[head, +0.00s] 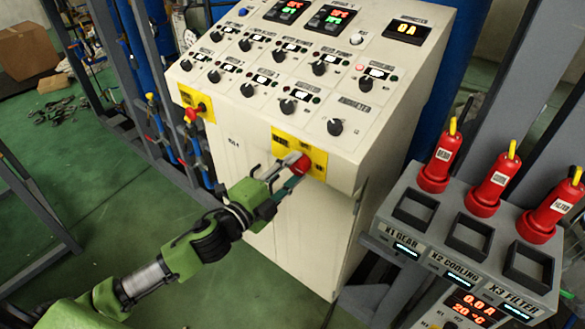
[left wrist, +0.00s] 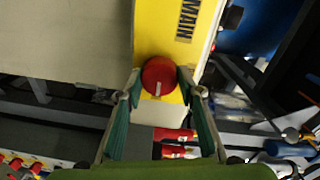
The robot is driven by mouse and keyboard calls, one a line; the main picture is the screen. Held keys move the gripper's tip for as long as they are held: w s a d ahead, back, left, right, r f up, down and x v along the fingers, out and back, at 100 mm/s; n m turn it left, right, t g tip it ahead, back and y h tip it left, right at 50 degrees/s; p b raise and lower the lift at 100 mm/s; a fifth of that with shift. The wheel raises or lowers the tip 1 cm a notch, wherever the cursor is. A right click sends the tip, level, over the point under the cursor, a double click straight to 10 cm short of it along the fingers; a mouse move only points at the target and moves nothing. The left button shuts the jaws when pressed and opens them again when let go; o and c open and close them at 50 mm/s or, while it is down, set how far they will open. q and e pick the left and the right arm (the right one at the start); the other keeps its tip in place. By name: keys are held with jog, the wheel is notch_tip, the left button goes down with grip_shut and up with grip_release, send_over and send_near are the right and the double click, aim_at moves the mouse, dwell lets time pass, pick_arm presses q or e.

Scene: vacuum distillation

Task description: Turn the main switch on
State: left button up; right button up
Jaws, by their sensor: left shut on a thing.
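The main switch is a round red knob (head: 301,164) on a yellow plate (head: 319,157) low on the front of the white control cabinet. In the left wrist view the red knob (left wrist: 159,77) has a short pale mark on its face, and the yellow plate (left wrist: 165,30) reads "MAIN". My left gripper (head: 287,172) is at the knob. Its two green fingers (left wrist: 159,90) are closed on the knob's sides, one on each side. My right gripper does not show in either view.
A second red knob (head: 191,115) on a yellow plate sits to the left on the cabinet. Black dials and displays cover the sloped panel (head: 262,120) above. At right, a grey rack (head: 455,215) holds red plugs (head: 440,160).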

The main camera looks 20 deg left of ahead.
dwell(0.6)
pick_arm(q)
jog(key=o, duration=1.1)
jog(key=shift+s+a+f, duration=0.1)
jog(key=shift+s+a, duration=0.05)
jog(key=shift+s, duration=0.35)
jog(key=v, duration=1.1)
